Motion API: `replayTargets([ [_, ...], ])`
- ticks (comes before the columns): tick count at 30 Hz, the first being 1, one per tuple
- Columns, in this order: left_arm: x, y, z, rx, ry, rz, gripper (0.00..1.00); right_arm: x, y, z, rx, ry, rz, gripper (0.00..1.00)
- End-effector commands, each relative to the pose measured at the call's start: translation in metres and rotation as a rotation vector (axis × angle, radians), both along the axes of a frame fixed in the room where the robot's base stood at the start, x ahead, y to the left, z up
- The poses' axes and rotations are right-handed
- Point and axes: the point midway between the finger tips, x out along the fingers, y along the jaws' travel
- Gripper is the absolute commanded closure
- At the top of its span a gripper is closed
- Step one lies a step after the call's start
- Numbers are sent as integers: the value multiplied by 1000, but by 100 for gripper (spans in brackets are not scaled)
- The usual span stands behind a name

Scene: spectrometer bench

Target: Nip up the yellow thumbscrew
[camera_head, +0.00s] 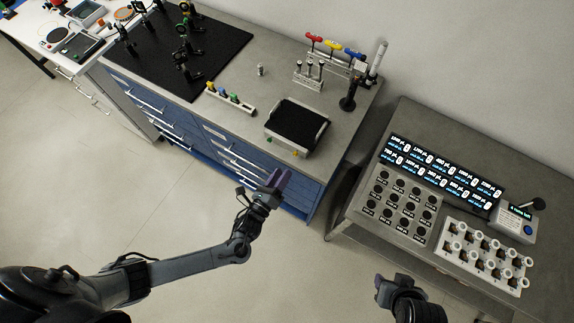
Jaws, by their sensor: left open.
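A small yellow knob (296,154), which looks like a thumbscrew, sits on the front of a metal-framed black platform (318,141) near the bench's front edge. A green knob (269,139) is on the same front. A pale rail (243,106) to the left carries several small coloured knobs, too small to make out well. My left gripper (278,178) is open and empty, in front of the blue drawers, apart from the yellow knob and below it in the picture. My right gripper (388,287) is low at the right, over the floor; its jaws are unclear.
A rack with red, yellow and blue T-handles (333,45) stands at the bench's back. A black optical board (215,75) with posts lies to the left. A second bench at the right holds lit displays (440,172) and a white rack (485,262). Bare bench lies around the platform.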

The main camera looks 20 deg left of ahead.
Motion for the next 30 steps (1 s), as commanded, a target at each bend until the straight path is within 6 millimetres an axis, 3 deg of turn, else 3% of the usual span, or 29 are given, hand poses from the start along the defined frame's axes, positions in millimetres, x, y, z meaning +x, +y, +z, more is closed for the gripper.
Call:
replayTargets([
  [3,-16,1,-1,0,1,-1,57,0,1,-1,3,0,-2,57],
  [9,-28,3,0,0,0,0,57,0,1,-2,4,1,-3,57],
  [24,-31,3,0,0,3,0,57,0,0,-1,-1,0,0,57],
  [30,-60,2,1,-25,60,28,57,0,-1,19,-6,1,3,57],
])
